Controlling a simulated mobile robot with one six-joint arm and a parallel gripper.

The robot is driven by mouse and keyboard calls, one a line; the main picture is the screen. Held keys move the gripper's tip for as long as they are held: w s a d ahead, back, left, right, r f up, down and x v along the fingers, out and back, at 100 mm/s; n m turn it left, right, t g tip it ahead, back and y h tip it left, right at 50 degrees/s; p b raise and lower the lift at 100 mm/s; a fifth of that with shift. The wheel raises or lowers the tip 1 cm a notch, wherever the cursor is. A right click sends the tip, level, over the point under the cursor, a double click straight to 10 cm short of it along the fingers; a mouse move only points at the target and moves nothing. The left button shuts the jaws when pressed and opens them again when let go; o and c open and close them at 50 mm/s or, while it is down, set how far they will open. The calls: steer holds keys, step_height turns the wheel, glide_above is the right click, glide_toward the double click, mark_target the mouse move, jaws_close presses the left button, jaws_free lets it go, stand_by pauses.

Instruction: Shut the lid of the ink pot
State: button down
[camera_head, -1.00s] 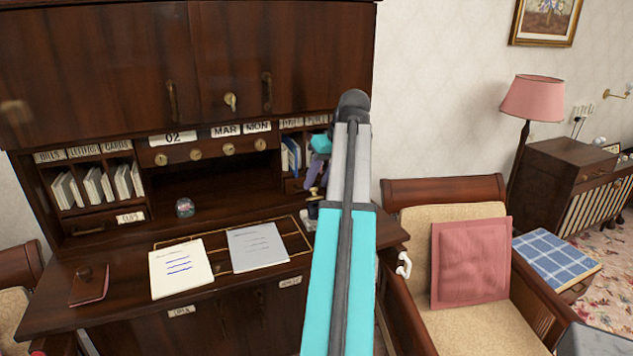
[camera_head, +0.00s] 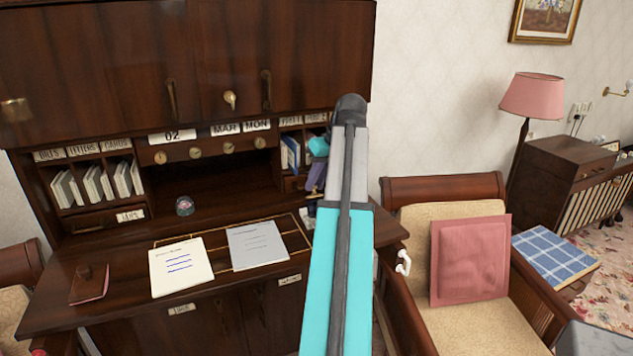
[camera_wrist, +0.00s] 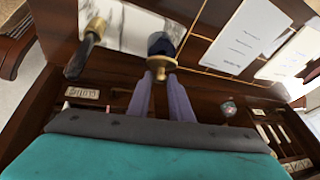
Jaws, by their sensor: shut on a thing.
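In the wrist view, the ink pot (camera_wrist: 161,43) shows as a dark round shape at the edge of a white marble-like base. Its brass lid (camera_wrist: 160,61) stands open on the side toward me. My gripper (camera_wrist: 161,76) is shut on the lid, with the purple fingertips close together at the brass. In the head view, my gripper (camera_head: 314,184) shows only partly, at the right end of the desk. My arm hides most of the pot there.
A dark and brass piece (camera_wrist: 86,48) stands left of the pot on the base. Two papers (camera_head: 181,267) lie mid-desk. A small glass jar (camera_head: 184,206) stands at the back. The pigeonholes (camera_head: 95,187) rise behind, and an armchair (camera_head: 455,250) is at the right.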

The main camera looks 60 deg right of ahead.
mark_target(314, 194)
steer(key=shift+s+a+f, duration=0.1)
steer(key=shift+s+a, duration=0.05)
steer(key=shift+s+a+f+n+t+h+b, duration=0.15)
steer(key=shift+s+a+f+t+h+b, duration=0.2)
steer(key=shift+t+h+b, duration=0.35)
steer(key=shift+s+a+f+n+t+h+b, duration=0.15)
steer(key=shift+s+a+f+t+h+b, duration=0.2)
steer(key=shift+t+b, duration=0.6)
steer(key=b, duration=0.1)
steer(key=t+h+b, duration=0.1)
steer(key=shift+s+a+f+b, duration=0.15)
steer(key=shift+s+f+b, duration=0.05)
steer(key=shift+s+b, duration=0.15)
steer(key=shift+t+h+b, duration=0.25)
steer(key=shift+t+b, duration=0.2)
steer(key=shift+b, duration=0.05)
steer(key=c, duration=1.6)
jaws_free()
steer(key=shift+s, duration=0.1)
steer(key=b+v, duration=0.1)
steer(key=v, duration=1.2)
steer(key=shift+s+a+r, duration=0.2)
steer(key=shift+s+a, duration=0.05)
steer(key=shift+s, duration=0.05)
